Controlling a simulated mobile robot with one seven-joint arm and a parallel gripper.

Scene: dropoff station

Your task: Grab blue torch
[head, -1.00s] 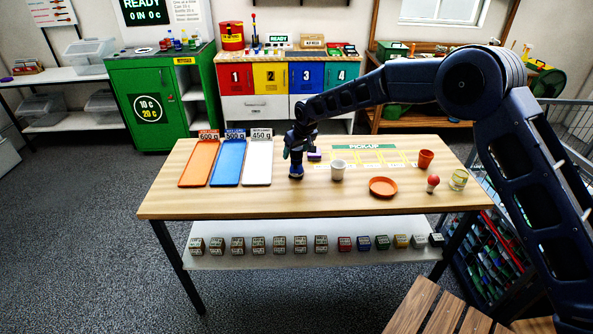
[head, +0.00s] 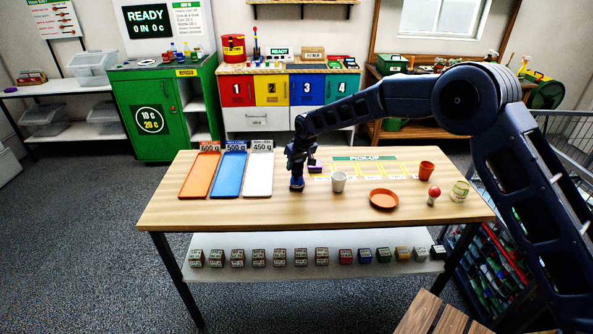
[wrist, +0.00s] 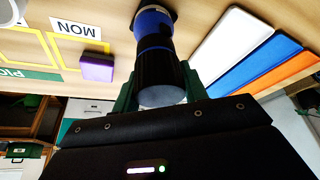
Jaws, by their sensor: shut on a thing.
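The blue torch (wrist: 153,30), with a blue band and a black body, is between the green fingers of my gripper (wrist: 160,92) in the wrist view. My gripper is shut on it. In the head view my gripper (head: 298,163) is over the table, right of the white tray, with the torch (head: 297,184) upright below it. The torch's lower end is at the tabletop; I cannot tell whether it touches or is just clear.
A purple block (head: 315,169) and a white cup (head: 338,182) stand close on the right. An orange saucer (head: 384,199) lies farther right. Orange (head: 195,178), blue (head: 228,178) and white (head: 259,178) trays lie left. The table's front (head: 270,215) is clear.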

